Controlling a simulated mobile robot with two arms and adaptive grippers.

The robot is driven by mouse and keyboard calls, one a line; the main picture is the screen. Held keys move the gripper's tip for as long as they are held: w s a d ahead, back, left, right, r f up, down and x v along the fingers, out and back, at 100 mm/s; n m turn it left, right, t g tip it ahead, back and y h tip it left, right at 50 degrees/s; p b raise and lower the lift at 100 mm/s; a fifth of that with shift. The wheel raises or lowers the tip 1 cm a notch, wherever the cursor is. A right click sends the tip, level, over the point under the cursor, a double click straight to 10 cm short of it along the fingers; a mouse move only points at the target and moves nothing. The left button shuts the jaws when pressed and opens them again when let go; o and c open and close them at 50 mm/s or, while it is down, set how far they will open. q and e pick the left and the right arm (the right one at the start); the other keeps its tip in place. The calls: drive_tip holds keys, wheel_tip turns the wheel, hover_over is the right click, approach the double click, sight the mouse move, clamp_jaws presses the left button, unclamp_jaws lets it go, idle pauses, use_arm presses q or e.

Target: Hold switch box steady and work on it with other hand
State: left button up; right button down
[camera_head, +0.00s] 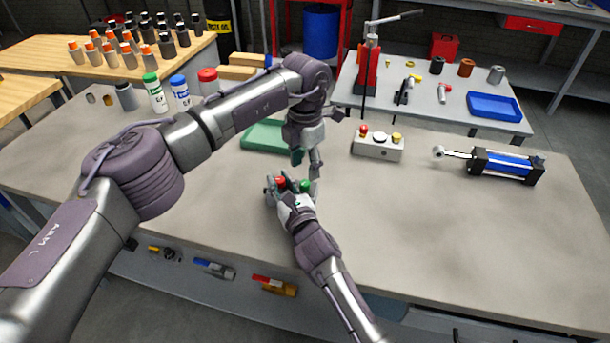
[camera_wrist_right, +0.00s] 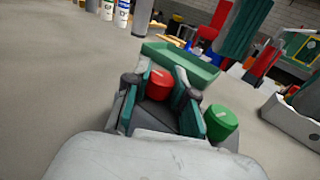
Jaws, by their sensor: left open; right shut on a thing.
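A small grey switch box with a red button (camera_wrist_right: 161,84) and a green button (camera_wrist_right: 221,123) is at my right gripper (camera_head: 290,192), over the middle of the bench. In the right wrist view my right gripper (camera_wrist_right: 160,100) is shut on the box, its fingers on both sides of the red button; the green button is outside the right finger. The fingers hide most of the box body. My left gripper (camera_head: 306,158) is open and empty, pointing down just above and behind the box. It is apart from the buttons as far as I can see.
A blue cylinder (camera_head: 505,164) lies at the right. A green tray (camera_head: 262,136) lies behind my left gripper. Bottles (camera_head: 155,93) stand at the back left. The front right bench is clear.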

use_arm(q)
wheel_tip(320, 180, up, 7)
idle(0.3)
drive_tip(key=shift+r, duration=0.1)
drive_tip(key=shift+c, duration=1.3)
drive_tip(key=m+t+h, duration=0.1)
drive_tip(key=m+h, duration=0.3)
drive_tip(key=m, duration=0.1)
approach(304, 182)
drive_tip(key=x, duration=0.8)
drive_tip(key=shift+d+f, duration=0.15)
drive_tip(key=shift+f, duration=0.15)
drive_tip(key=shift+n, duration=0.3)
clamp_jaws()
